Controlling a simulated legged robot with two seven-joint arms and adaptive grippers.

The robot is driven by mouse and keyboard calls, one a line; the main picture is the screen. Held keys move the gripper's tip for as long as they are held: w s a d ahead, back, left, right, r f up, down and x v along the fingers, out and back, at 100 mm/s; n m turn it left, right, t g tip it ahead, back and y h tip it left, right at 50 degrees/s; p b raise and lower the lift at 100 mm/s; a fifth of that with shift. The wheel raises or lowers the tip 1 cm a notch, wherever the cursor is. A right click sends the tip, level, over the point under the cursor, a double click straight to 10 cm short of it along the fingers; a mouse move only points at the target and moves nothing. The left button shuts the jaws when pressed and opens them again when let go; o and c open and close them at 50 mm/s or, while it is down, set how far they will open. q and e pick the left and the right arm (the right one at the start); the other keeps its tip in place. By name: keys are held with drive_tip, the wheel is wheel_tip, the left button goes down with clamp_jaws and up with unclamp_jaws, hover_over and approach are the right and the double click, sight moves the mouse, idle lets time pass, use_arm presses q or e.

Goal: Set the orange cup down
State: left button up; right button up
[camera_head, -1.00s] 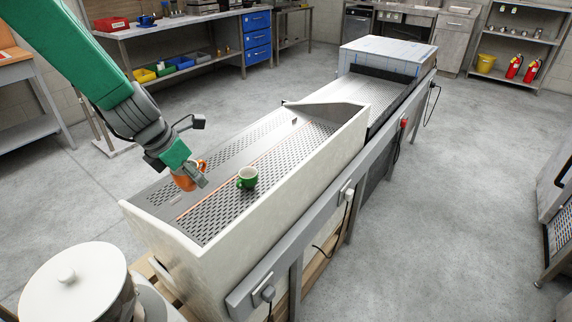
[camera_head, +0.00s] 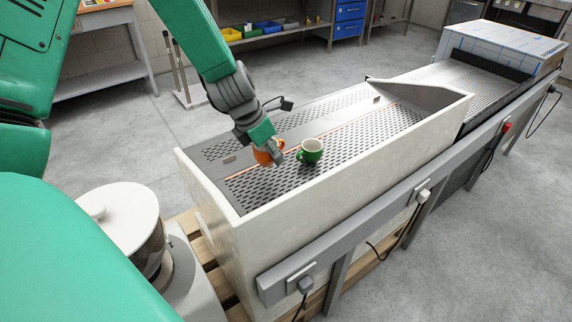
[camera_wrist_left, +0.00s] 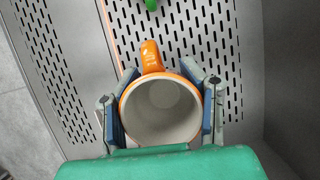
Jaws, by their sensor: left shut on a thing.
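The orange cup (camera_head: 266,154) is held in my left gripper (camera_head: 275,151) over the perforated metal tray surface of the long counter. In the left wrist view the orange cup (camera_wrist_left: 162,108) has a pale inside and its handle points away from me. Both fingers of my left gripper (camera_wrist_left: 162,106) press on its sides. Whether its base touches the surface cannot be told. My right gripper is not in view.
The perforated surface (camera_head: 350,119) has free room behind and right of the cups. A raised pale wall (camera_head: 350,150) runs along its near side. A white lidded container (camera_head: 118,215) stands at the lower left.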

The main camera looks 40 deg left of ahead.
sight(278, 177)
use_arm(q)
wheel_tip(278, 177, down, 3)
drive_tip(key=shift+w+r, duration=0.1)
drive_tip(key=shift+r, duration=0.05)
drive_tip(key=shift+d+f+b, duration=0.25)
drive_tip(key=shift+f+b, duration=0.15)
drive_tip(key=shift+f, duration=0.2)
wheel_tip(278, 177, down, 2)
drive_tip(key=shift+d+f+b, duration=0.1)
drive_tip(key=shift+d+b, duration=0.05)
drive_tip(key=shift+b, duration=0.2)
drive_tip(key=shift+f, duration=0.1)
drive_tip(key=shift+a, duration=0.25)
drive_tip(key=o, duration=1.3)
drive_tip(key=shift+a+f, duration=0.1)
drive_tip(key=shift+a, duration=0.05)
drive_tip(key=shift+d, duration=0.25)
